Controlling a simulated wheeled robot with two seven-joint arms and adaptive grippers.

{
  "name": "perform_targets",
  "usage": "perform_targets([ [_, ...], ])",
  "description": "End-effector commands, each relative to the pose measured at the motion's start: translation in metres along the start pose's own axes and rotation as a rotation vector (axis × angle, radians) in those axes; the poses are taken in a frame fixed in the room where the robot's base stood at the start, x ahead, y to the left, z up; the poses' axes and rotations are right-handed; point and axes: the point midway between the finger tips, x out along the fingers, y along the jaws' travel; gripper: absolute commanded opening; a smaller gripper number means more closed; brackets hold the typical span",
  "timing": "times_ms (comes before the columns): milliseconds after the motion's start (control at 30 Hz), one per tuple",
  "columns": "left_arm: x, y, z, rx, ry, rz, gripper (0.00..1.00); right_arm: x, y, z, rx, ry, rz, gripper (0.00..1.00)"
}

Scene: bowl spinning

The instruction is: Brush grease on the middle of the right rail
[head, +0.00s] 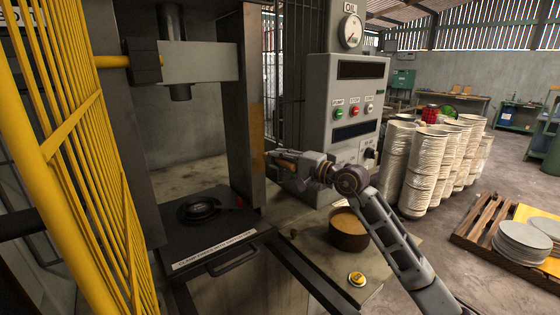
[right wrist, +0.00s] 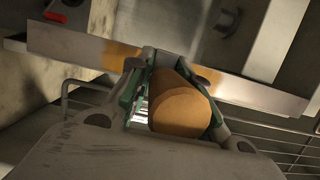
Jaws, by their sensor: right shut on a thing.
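The right rail (head: 240,95) is the upright dark metal column on the right side of the press. An amber smear (head: 257,125) shows on its right-hand face. My right gripper (head: 282,162) is beside the rail at about mid-height, shut on the brush. The brush's rounded brown handle (right wrist: 180,102) fills the space between the fingers in the right wrist view. The rail (right wrist: 75,45) crosses that view just beyond the fingertips, with amber patches on it. The bristles are hidden, so I cannot tell whether they touch the rail. My left gripper is out of view.
A brown pot (head: 348,235) with tan contents stands on the bench beside a small yellow-topped round item (head: 357,279). A grey control box (head: 345,120) stands close behind my right gripper. The yellow guard (head: 75,150) fills the left.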

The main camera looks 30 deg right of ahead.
Motion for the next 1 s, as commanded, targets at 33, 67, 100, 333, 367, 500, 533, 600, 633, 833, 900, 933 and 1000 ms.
perform_targets([
  [33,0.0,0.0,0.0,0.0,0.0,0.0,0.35,0.0,-0.001,0.0,0.0,0.0,-0.001,0.0],
  [67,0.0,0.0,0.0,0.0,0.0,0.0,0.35,0.0,-0.001,0.0,0.0,0.0,-0.001,0.0],
  [100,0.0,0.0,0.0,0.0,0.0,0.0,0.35,0.0,-0.001,0.0,0.0,0.0,-0.001,0.0],
  [333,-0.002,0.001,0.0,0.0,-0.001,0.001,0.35,0.002,-0.001,-0.001,0.001,0.0,-0.001,0.0],
  [367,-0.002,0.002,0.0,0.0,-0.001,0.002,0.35,0.003,-0.001,-0.001,0.001,0.0,-0.001,0.0],
  [500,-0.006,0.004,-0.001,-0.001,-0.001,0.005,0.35,0.008,-0.002,-0.003,0.002,0.001,-0.003,0.0],
  [533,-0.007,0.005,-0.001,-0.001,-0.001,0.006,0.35,0.01,-0.003,-0.004,0.002,0.001,-0.004,0.0],
  [600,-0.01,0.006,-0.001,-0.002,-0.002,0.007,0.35,0.014,-0.003,-0.005,0.002,0.001,-0.003,0.0],
  [633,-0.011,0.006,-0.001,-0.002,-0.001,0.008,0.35,0.016,-0.002,-0.006,0.002,0.001,-0.002,0.0],
  [833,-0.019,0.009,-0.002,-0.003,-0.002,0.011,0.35,0.03,-0.003,-0.009,0.001,-0.001,-0.002,0.0],
  [900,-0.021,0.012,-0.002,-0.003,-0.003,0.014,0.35,0.035,-0.002,-0.011,0.002,0.001,-0.002,0.0],
  [933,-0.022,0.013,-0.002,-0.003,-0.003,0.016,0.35,0.037,-0.003,-0.012,0.002,0.001,-0.003,0.0],
  [1000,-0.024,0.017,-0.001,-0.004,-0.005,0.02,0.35,0.042,-0.003,-0.013,0.002,0.001,-0.003,0.0],
])
